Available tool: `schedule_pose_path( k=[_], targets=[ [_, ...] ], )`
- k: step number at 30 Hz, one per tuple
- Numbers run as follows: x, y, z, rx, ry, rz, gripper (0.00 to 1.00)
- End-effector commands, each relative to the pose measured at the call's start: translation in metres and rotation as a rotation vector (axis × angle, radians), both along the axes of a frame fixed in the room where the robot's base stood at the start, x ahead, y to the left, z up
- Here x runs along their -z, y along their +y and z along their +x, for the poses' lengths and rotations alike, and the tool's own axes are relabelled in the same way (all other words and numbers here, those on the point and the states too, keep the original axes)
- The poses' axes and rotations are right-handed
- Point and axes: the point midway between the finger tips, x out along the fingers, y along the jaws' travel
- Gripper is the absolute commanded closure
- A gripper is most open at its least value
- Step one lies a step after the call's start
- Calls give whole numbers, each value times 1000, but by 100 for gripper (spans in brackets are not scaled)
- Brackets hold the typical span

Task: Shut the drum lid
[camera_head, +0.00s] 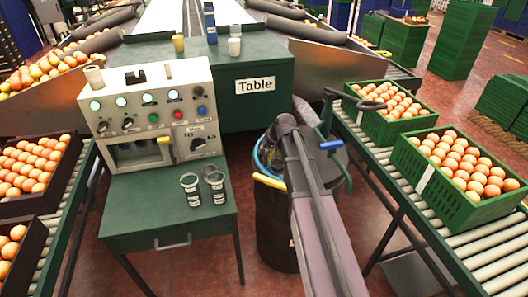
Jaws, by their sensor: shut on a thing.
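The dark drum (276,232) stands on the floor between the green table and the right conveyor. A bit of its blue rim (258,158) shows at the left of its mouth, and a yellow handle (270,182) sits on its near left side. The dark drum lid (336,166) is tilted up at the drum's right side and has a blue handle (332,145). My gripper (321,141) is at this handle and shut on the lid; its fingers are small and partly hidden. My arm covers much of the drum's mouth and right side.
The right conveyor (478,236) carries green crates (440,195) of oranges close to the lid's right. A control panel (150,112) and cups (190,186) stand on the green side table (160,222) at left. The large table (250,97) is behind the drum.

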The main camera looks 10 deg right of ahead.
Motion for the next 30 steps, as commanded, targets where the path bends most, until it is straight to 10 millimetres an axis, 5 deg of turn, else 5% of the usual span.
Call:
schedule_pose_path(
  k=[5,6,9,30],
  targets=[
    [1,3,-4,-7,9,6,100],
    [1,3,-4,-7,9,6,70],
    [1,2,-4,-6,8,4,43],
    [-3,3,-3,-2,12,7,43]
  ],
)
